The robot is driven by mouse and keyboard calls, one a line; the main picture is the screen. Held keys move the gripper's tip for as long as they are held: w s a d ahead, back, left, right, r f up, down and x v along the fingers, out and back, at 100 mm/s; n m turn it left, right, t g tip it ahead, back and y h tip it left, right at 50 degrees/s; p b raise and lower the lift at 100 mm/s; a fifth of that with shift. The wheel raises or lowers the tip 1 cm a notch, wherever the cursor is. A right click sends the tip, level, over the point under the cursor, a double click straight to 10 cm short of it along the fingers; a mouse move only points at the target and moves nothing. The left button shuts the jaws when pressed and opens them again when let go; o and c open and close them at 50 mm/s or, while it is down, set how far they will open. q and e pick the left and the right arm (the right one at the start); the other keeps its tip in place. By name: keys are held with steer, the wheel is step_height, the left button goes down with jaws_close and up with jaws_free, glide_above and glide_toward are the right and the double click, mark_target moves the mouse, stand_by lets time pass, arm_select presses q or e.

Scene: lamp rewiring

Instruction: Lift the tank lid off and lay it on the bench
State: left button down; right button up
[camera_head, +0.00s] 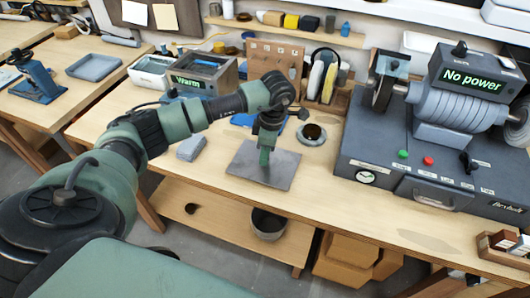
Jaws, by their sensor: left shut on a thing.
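The tank lid looks to be the flat grey square plate (285,178) over the front middle of the bench (340,205). My left gripper (265,158) points down at the middle of the plate and is shut on it; its grip point is mostly hidden by the fingers. The plate looks level and at or very near the bench top; I cannot tell whether it touches. The tank (228,77), with a green "Warm" display, stands at the back left of the bench, its top uncovered. My right gripper is not in view.
A large grey machine (400,160) with a "No power" display stands on the right. A round dark-centred pot (312,134) sits just behind the plate. A small grey-blue block (191,148) lies to its left. Bare wood lies in front and to the right.

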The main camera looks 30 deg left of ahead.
arm_select(q)
steer(key=shift+f, duration=0.15)
stand_by(0.3)
steer(key=c, duration=1.1)
jaws_free()
steer(key=shift+b, duration=0.3)
steer(key=r, duration=0.2)
steer(key=r+b, duration=0.1)
steer(key=r, duration=0.1)
steer(key=r+b, duration=0.1)
steer(key=r, duration=0.2)
steer(key=shift+w+d, duration=0.2)
steer(key=shift+d, duration=0.2)
steer(key=shift+r, duration=0.35)
